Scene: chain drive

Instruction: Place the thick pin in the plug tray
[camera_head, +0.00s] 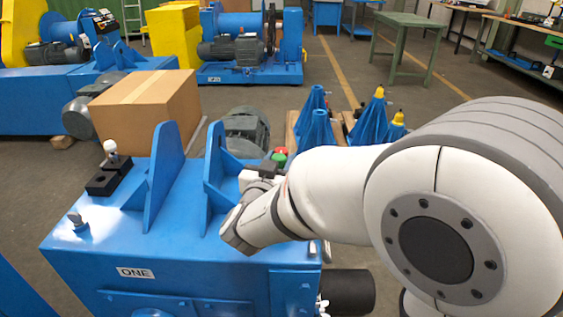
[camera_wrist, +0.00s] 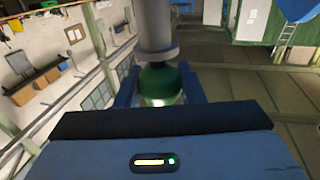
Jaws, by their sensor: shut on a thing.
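In the wrist view, my gripper (camera_wrist: 160,88) is shut on a thick pin with a grey shaft (camera_wrist: 157,28) and a rounded green part (camera_wrist: 160,84), held between its two blue fingers. In the head view, my gripper (camera_head: 262,173) is beyond my wrist, above the right part of the blue machine, and partly hidden. A small green and red piece (camera_head: 279,157) shows next to it; I cannot tell if it belongs to the pin. A black block (camera_head: 108,179), which looks like the plug tray, lies at the machine's left end, with a white-knobbed pin (camera_head: 111,150) upright at it. My gripper is well right of it.
Two upright blue plates (camera_head: 165,170) stand on the blue machine (camera_head: 120,245) between the black block and my gripper. A cardboard box (camera_head: 145,105) is behind the block. A grey bolt-like stub (camera_head: 77,221) stands on the front left top. Blue cones (camera_head: 318,125) stand behind my arm.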

